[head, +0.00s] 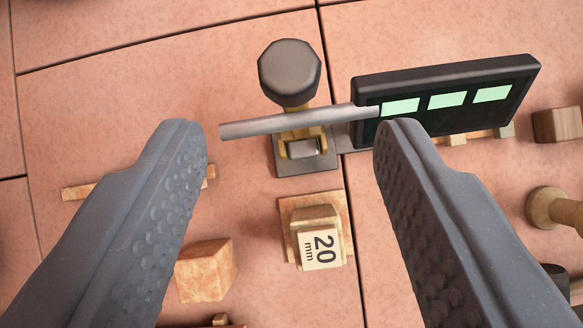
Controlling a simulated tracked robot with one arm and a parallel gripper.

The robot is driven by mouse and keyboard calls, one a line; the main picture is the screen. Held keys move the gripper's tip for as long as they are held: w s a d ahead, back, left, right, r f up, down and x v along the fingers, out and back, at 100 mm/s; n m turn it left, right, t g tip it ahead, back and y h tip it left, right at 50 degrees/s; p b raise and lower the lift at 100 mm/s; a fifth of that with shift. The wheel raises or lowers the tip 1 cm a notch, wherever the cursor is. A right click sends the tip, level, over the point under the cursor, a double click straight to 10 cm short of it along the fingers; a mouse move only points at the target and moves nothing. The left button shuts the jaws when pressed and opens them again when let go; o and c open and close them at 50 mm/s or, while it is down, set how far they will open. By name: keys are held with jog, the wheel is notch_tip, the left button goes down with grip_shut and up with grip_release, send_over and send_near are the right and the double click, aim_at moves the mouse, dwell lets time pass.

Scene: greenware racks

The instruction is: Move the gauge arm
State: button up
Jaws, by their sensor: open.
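The gauge arm (252,126) is a grey metal bar lying nearly level across a small brass-coloured bracket (292,148) on a dark base plate. A black faceted knob (289,72) stands just behind it. The bar's right end reaches the front of a dark display panel (445,85) with several pale green windows. My gripper (285,140) is open, its two grey dimpled fingers spread on either side of the bracket in the picture. Nothing is between the fingertips that they visibly touch; their height above the bar is hard to tell.
A wooden block marked "20 mm" (320,248) sits on a pale tile below the bracket. An orange-brown block (206,270) lies to its left. A wooden peg (545,208) and a brown block (557,124) are at the right. Bare terracotta tiles (120,80) fill the upper left.

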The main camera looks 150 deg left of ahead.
jog(key=shift+v, duration=2.45)
jog(key=shift+s+a+f, duration=0.1)
jog(key=shift+s+f, duration=0.05)
